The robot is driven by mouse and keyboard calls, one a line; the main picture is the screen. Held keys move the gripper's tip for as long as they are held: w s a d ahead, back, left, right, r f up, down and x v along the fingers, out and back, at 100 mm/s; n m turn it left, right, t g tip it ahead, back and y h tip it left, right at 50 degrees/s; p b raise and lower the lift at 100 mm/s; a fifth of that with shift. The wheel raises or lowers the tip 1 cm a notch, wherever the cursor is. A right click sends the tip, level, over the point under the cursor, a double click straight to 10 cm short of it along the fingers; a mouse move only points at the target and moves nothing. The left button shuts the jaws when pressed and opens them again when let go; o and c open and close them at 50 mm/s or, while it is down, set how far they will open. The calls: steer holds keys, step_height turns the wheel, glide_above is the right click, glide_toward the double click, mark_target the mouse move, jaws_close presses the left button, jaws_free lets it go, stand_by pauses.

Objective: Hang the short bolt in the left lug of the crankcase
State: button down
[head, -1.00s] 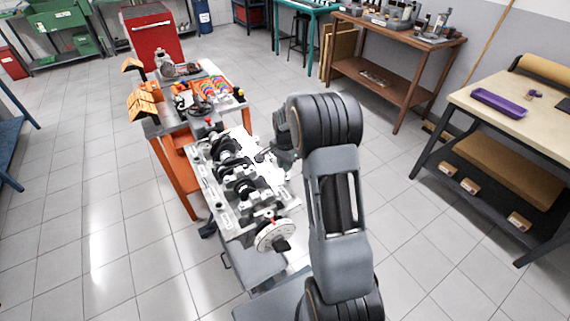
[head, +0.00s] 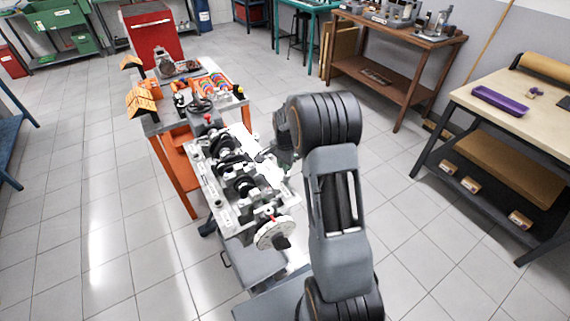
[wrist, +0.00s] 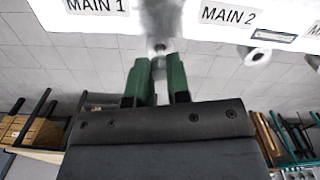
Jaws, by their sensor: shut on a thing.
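The crankcase (head: 222,203) is a pale metal block lying on a stand, with dark crankshaft parts along its top and a round pale disc at its near end. In the wrist view its white side wall (wrist: 100,22) carries MAIN 1 and MAIN 2 labels. My gripper (wrist: 159,65) has green fingers and is shut on a small grey piece, seemingly the short bolt (wrist: 158,70), mostly hidden between them. Its round tip points at the wall between the two labels. A short round metal piece (wrist: 254,56) sticks out below MAIN 2. Whether the bolt touches a lug I cannot tell.
An orange-legged bench (head: 178,165) with tools stands beyond the crankcase. A brown table (head: 400,45) and a pale workbench (head: 520,100) with a purple tray (head: 500,101) stand on the right. Tiled floor is clear on the left.

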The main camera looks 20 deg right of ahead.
steer(key=shift+f+b, duration=0.95)
steer(key=shift+f, duration=0.4)
stand_by(0.4)
steer(key=c, duration=1.3)
jaws_free()
steer(key=shift+r, duration=0.25)
steer(key=shift+r+p, duration=0.9)
steer(key=shift+r, duration=0.2)
steer(key=shift+r, duration=0.15)
steer(key=o, duration=0.5)
steer(key=shift+o, duration=0.2)
